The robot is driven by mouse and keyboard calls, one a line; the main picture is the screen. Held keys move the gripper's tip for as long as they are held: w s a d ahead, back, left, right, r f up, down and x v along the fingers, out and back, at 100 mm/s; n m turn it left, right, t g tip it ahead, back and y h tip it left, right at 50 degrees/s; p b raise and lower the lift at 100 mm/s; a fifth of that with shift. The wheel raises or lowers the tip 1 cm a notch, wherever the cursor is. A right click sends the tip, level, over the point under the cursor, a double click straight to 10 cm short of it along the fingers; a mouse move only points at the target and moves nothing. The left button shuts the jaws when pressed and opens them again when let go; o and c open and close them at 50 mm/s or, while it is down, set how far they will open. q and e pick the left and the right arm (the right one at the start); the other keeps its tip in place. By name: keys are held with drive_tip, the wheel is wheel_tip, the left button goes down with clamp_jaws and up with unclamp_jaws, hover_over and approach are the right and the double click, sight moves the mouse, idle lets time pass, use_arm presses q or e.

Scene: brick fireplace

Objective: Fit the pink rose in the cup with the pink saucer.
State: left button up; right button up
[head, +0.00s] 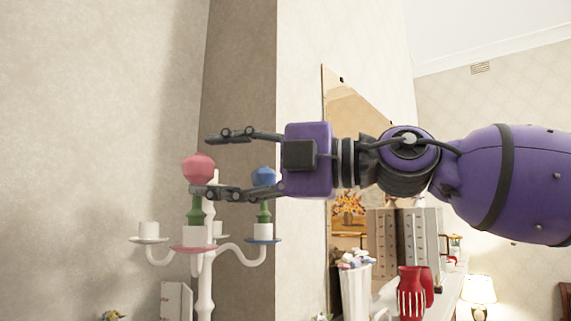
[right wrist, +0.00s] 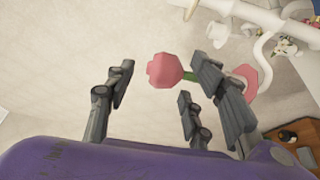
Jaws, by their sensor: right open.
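The pink rose (head: 199,168) stands upright with its green stem (head: 195,213) in the white cup (head: 195,236) over the pink saucer (head: 190,248), on the white branched stand (head: 206,285). My right gripper (head: 212,164) is open, coming in from the right at the bloom's height. Its lower finger crosses in front of the rose just below the bloom. In the right wrist view, the bloom (right wrist: 164,71) shows between the spread fingers, and one finger hides part of the stem. I cannot tell whether any finger touches it. My left gripper is not in view.
A blue rose (head: 263,176) stands in the cup over the blue saucer (head: 262,241), close below my right gripper. A white cup (head: 149,230) on the left arm of the stand looks empty. A wall corner is behind; red vases (head: 411,290) stand at lower right.

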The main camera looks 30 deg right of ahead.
drive_tip(key=v, duration=1)
idle(0.3)
idle(0.5)
